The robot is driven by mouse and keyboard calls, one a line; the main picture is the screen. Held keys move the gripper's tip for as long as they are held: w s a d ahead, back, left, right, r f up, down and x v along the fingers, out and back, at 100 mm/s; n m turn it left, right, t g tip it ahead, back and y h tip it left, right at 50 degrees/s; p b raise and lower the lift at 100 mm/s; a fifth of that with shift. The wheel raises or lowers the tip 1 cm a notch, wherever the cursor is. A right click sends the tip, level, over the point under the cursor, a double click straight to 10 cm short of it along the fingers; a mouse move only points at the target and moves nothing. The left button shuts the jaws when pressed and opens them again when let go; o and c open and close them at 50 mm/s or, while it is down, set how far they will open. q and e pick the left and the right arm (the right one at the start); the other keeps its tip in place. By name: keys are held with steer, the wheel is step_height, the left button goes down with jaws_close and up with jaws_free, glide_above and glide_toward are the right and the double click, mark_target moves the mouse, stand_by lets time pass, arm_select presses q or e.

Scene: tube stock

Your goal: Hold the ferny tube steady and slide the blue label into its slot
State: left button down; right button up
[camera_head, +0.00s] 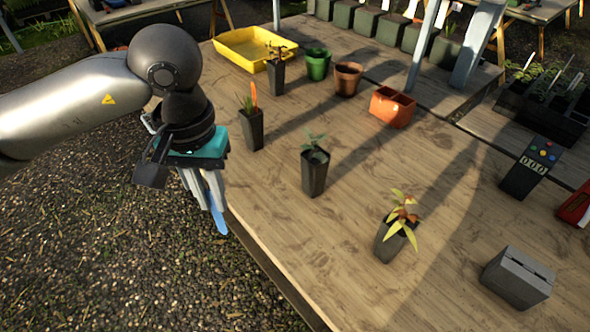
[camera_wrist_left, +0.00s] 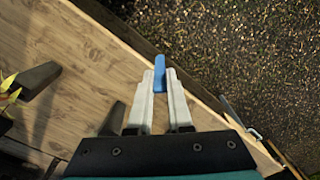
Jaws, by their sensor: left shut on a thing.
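My left gripper (camera_head: 212,204) points down beyond the bench's left edge, over the gravel. It is shut on the blue label (camera_head: 220,223), which sticks out past the fingertips. In the left wrist view the fingers (camera_wrist_left: 160,92) close on the blue label (camera_wrist_left: 159,73) near the bench edge. Several black tubes stand upright on the bench: one with dark thin foliage (camera_head: 277,77), one with an orange tip (camera_head: 253,129), one with green leaves (camera_head: 315,174), and one with yellow-red leaves (camera_head: 390,244). I cannot tell for sure which is the ferny one. No label slot is clear. My right gripper is not in view.
A yellow tray (camera_head: 238,57), a green pot (camera_head: 317,65), a brown pot (camera_head: 347,80) and an orange container (camera_head: 391,108) stand towards the back. A grey slotted block (camera_head: 518,279) and a device with coloured buttons (camera_head: 530,170) are at right. Bare bench lies between the tubes.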

arm_select(q)
steer(key=shift+w, duration=0.15)
steer(key=w+d+r+n, duration=0.3)
steer(key=w+d+n, duration=0.5)
steer(key=n, duration=0.5)
steer(key=w+d+r+n, duration=0.4)
steer(key=w+d+n, duration=0.4)
steer(key=w+n, duration=0.3)
steer(key=shift+w+d+r+n, duration=0.15)
steer(key=shift+w+n, duration=0.15)
steer(key=shift+n, duration=1.2)
